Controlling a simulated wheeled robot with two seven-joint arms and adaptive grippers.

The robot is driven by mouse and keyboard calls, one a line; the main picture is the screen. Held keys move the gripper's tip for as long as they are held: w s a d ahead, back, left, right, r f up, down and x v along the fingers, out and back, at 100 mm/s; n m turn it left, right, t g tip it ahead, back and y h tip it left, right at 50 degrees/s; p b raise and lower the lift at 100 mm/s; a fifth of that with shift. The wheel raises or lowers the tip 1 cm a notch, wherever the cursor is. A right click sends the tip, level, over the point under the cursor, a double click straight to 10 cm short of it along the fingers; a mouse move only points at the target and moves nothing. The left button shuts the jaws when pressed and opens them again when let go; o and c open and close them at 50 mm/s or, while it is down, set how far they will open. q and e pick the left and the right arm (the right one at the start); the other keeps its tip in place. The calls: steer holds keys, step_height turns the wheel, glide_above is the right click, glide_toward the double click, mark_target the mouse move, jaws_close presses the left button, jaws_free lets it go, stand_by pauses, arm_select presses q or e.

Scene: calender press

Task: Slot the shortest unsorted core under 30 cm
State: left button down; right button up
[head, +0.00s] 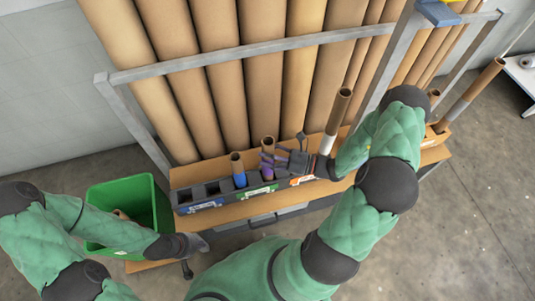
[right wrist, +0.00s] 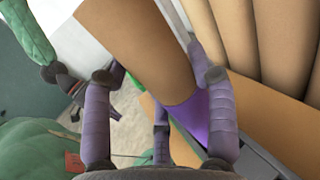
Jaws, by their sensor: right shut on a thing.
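A brown core with a purple band (head: 267,146) stands upright at the green-labelled part of the dark slotted tray (head: 238,198). My right gripper (head: 272,161) is shut on it around the band. The right wrist view shows the core (right wrist: 150,45) between the fingers (right wrist: 160,120). Its lower end is hidden, so I cannot tell whether it rests on the slot floor. A short core with a blue band (head: 238,168) stands in the tray to its left. My left gripper (head: 192,254) is low beside the green bin; its finger opening is unclear.
A taller core with a pale band (head: 338,108) stands near the tray's orange-labelled right end. The green bin (head: 103,200) at left holds a core. More cores (head: 472,92) lean in an orange box at right. Tall cores (head: 218,75) stand behind a metal rail (head: 240,53).

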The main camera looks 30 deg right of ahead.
mark_target(273, 162)
steer(key=shift+f+b, duration=0.4)
steer(key=shift+f, duration=1.8)
steer(key=o, duration=1.6)
steer(key=shift+d, duration=0.1)
steer(key=v, duration=1.2)
